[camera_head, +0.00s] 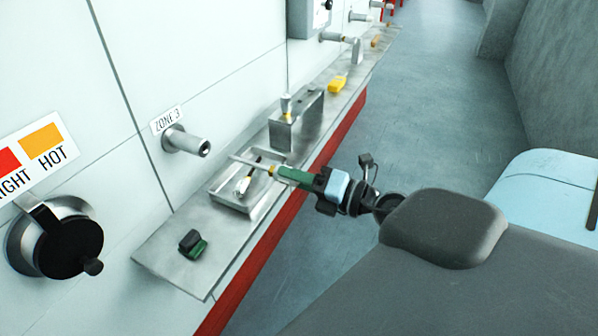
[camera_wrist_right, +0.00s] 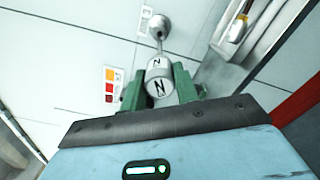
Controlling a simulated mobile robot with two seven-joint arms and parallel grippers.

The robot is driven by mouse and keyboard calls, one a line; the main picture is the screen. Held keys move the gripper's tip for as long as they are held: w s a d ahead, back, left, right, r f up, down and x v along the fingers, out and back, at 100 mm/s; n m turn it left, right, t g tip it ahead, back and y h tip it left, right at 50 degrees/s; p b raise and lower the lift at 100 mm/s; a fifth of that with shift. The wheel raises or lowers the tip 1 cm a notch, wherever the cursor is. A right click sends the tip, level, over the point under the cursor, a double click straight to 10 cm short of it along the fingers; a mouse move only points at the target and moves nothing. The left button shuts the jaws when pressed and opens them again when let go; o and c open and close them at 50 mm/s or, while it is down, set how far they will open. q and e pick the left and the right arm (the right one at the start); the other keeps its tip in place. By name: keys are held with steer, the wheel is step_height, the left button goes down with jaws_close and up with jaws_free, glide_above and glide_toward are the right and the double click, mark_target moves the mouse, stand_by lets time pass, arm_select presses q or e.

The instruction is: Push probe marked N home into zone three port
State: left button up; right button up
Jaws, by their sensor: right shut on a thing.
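My right gripper (camera_head: 284,173), with green fingers, is shut on the probe marked N (camera_wrist_right: 159,82), a pale cylinder with a black N on its end. In the head view its thin metal rod (camera_head: 246,163) points left toward the wall. The zone three port (camera_head: 190,142) is a metal tube on the wall beside the "ZONE 3" label. The rod's tip looks a little short of the port's mouth, apart from it. In the right wrist view the rod lines up close to the port (camera_wrist_right: 159,24), and the tip's exact gap is hard to tell. My left gripper is not in view.
Below the probe, a shelf (camera_head: 165,258) bears a metal tray (camera_head: 227,203) with a small item, a metal stand (camera_head: 309,118), a green and black block (camera_head: 193,243) and a yellow block (camera_head: 338,85). A black round fitting (camera_head: 70,246) sits on the wall at left.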

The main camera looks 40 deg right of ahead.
mark_target(273, 171)
steer(key=x, duration=0.2)
steer(key=shift+w+a+r+p, duration=0.1)
steer(key=shift+w+r+p, duration=0.1)
steer(key=shift+p, duration=0.15)
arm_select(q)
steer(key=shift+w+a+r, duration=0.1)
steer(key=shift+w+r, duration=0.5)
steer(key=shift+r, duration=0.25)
arm_select(e)
steer(key=shift+x, duration=1.2)
steer(key=shift+f, duration=0.2)
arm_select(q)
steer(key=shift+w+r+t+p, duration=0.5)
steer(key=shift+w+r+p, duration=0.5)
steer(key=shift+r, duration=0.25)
